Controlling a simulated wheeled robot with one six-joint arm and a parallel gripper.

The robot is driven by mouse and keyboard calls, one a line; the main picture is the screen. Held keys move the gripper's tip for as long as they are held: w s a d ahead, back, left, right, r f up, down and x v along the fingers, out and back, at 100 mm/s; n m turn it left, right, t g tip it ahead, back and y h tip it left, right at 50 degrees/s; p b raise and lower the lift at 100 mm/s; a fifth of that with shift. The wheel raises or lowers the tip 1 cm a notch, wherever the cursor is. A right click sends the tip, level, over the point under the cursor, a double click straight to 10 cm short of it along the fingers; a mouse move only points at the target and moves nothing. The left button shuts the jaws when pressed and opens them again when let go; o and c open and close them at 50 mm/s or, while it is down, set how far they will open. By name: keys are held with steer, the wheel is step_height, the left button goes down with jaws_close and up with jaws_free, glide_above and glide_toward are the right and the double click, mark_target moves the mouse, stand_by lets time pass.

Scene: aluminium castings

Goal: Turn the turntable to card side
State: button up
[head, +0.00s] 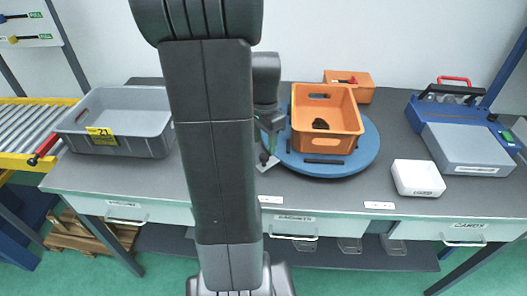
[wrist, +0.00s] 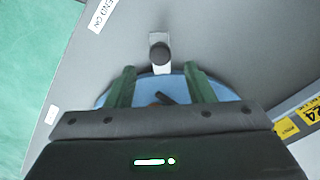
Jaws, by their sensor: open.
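The blue round turntable (head: 368,150) lies on the grey bench and carries an orange crate (head: 342,120) with a dark lump inside. A pale tab with a dark round knob (wrist: 160,52) sticks out from the turntable's edge in the wrist view; the tab (head: 268,166) also shows at the turntable's left in the head view. My gripper (head: 267,145) is at the turntable's left edge, mostly hidden behind my arm. In the wrist view my gripper (wrist: 160,78) is open, its green fingers apart, with the knob beyond the tips, between their lines. I cannot tell its height above the knob.
A grey bin (head: 125,145) stands at the bench's left. A small orange box (head: 350,80) stands behind the crate. The bench front left of the tray is mostly clear.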

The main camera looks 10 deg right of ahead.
mark_target(264, 156)
step_height(264, 156, down, 5)
stand_by(0.3)
jaws_close()
